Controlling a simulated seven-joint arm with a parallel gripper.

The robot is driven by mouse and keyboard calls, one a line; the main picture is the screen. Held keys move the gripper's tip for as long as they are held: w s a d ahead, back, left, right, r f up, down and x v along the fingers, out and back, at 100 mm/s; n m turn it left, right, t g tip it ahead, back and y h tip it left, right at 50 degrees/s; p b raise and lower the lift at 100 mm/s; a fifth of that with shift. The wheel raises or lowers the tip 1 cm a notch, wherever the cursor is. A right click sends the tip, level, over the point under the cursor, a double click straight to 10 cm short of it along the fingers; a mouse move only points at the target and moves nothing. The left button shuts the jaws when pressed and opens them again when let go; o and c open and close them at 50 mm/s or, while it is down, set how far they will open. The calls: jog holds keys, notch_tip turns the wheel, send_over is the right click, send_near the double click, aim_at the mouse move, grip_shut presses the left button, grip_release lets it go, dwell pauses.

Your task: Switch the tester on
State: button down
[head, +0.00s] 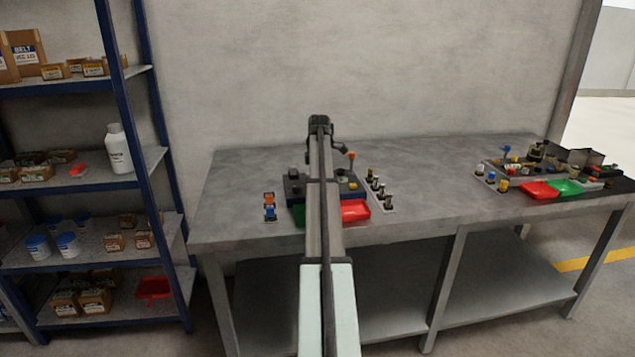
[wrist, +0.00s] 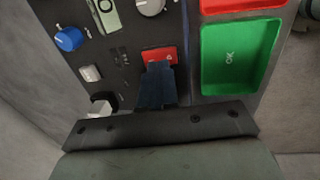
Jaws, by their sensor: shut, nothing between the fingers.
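The tester is a dark panel (wrist: 120,66), seen close up in the wrist view. A red part (wrist: 150,54) with a pale mark sits on it, probably a switch; its lower side is hidden by my fingers. My gripper (wrist: 158,68) is shut and empty, its dark fingertips over the red part's edge. I cannot tell whether they touch it or which way it is set. In the head view the dark unit (head: 295,188) stands on the table, partly hidden behind my arm, and my fingertips cannot be made out there.
The panel also carries a blue knob (wrist: 69,39), a grey knob (wrist: 150,6) and a pale grey button (wrist: 90,73). A green tray (wrist: 238,55) marked OK and a red tray (head: 355,210) adjoin it. A second set of equipment (head: 550,165) stands at the table's right.

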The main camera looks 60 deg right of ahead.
notch_tip(320, 180, up, 12)
jog(key=s+a, duration=0.1)
jog(key=shift+s+a+f, duration=0.1)
dwell(0.4)
jog(key=shift+w+d, duration=0.5)
jog(key=shift+d, duration=0.05)
jog(key=f, duration=0.4)
jog(key=w+d+f, duration=0.1)
jog(key=f, duration=0.8)
jog(key=shift+w+d+f, duration=0.15)
jog(key=shift+w+f, duration=0.05)
jog(key=shift+f, duration=0.2)
